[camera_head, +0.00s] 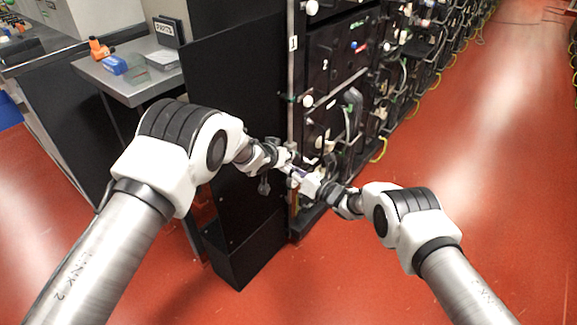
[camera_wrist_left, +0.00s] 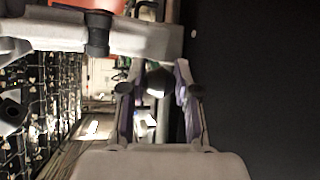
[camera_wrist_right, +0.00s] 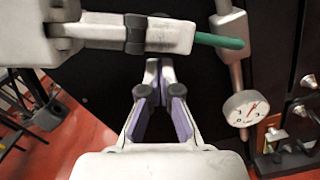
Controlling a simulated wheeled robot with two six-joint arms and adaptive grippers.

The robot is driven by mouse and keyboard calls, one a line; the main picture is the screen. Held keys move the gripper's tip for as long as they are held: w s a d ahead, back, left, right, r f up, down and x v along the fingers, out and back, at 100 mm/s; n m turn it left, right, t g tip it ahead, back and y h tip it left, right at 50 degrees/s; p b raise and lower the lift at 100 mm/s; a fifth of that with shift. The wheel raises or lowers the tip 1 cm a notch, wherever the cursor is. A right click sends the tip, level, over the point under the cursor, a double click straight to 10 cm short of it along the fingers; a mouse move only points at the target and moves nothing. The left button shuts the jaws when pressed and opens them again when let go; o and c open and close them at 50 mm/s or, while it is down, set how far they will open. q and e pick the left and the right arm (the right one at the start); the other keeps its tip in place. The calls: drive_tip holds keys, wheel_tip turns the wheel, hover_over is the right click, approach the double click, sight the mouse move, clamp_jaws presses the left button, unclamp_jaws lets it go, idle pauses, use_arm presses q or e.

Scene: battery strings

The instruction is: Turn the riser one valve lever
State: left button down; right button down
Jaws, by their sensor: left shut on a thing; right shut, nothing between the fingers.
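The riser pipe (camera_head: 291,70) stands upright at the front edge of the black cabinet in the head view, with a tag "1" on it. In the right wrist view the pipe (camera_wrist_right: 235,70) shows with a green valve lever (camera_wrist_right: 220,42) reaching left from it. My left gripper (camera_head: 287,160) is shut on the lever's free end, and its fingers cover that end. In the left wrist view a dark rounded end (camera_wrist_left: 159,82) sits between the fingers. My right gripper (camera_head: 300,176) is shut and empty, just below the left one; its fingertips (camera_wrist_right: 159,68) meet.
A round gauge (camera_wrist_right: 246,109) is on the pipe below the lever. A black panel (camera_head: 235,100) stands left of the pipe. Battery racks (camera_head: 340,75) run back on the right. A grey table (camera_head: 130,85) stands left. Red floor (camera_head: 480,130) is clear on the right.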

drive_tip(key=shift+w+r, duration=0.15)
drive_tip(key=shift+r, duration=0.2)
